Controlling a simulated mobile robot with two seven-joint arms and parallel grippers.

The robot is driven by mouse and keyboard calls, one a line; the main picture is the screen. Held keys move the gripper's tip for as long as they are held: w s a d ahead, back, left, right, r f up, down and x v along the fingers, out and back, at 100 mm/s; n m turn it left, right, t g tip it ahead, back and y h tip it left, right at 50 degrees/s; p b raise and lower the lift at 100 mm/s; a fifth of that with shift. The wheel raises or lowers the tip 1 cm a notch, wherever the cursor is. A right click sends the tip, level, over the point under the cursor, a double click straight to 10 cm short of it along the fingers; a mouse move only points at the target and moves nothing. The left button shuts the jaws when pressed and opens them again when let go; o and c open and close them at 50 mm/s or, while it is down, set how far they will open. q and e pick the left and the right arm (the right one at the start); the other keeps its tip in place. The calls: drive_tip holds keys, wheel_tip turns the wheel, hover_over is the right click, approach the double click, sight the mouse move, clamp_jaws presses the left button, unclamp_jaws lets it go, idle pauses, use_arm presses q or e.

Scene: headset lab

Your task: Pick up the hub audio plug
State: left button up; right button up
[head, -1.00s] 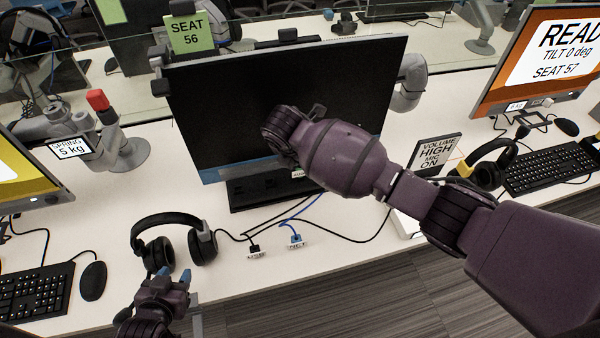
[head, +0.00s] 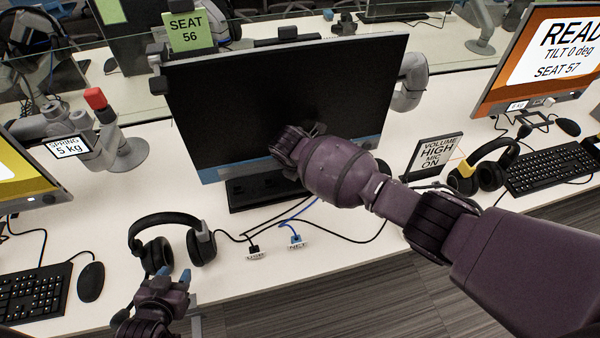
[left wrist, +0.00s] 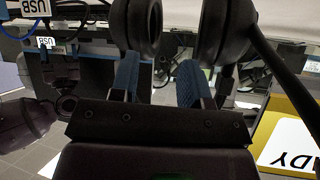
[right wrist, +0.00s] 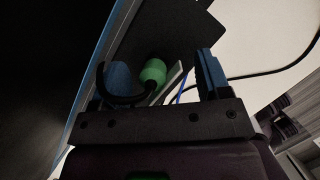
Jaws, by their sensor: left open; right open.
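A green plug (right wrist: 152,72) with a black cable shows in the right wrist view, beneath the edge of the dark monitor; I take it for the hub audio plug. My right gripper (right wrist: 164,78) is open, with the plug seen between its two blue fingers. Whether they touch it I cannot tell. In the head view my right gripper (head: 292,148) is in front of the monitor, and its wrist hides the plug. My left gripper (head: 172,276) is open and empty at the table's front edge, just below the headset (head: 160,222).
The monitor (head: 270,95) stands at the table's middle. USB (head: 256,256) and NET (head: 297,245) tagged plugs lie near the front edge. A mouse (head: 91,284) and keyboard (head: 35,293) are left. A volume sign (head: 434,155) and second headset (head: 484,165) are right.

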drive_tip(key=c, duration=0.9)
drive_tip(key=shift+r, duration=0.1)
drive_tip(key=shift+c, duration=0.2)
drive_tip(key=shift+r, duration=0.3)
drive_tip(key=v, duration=0.3)
drive_tip(key=shift+w+d+r, duration=0.1)
drive_tip(key=shift+w, duration=0.15)
drive_tip(key=s+a, duration=0.4)
drive_tip(key=s, duration=0.3)
drive_tip(key=s+a, duration=0.4)
drive_tip(key=s, duration=0.4)
drive_tip(key=shift+a, duration=0.35)
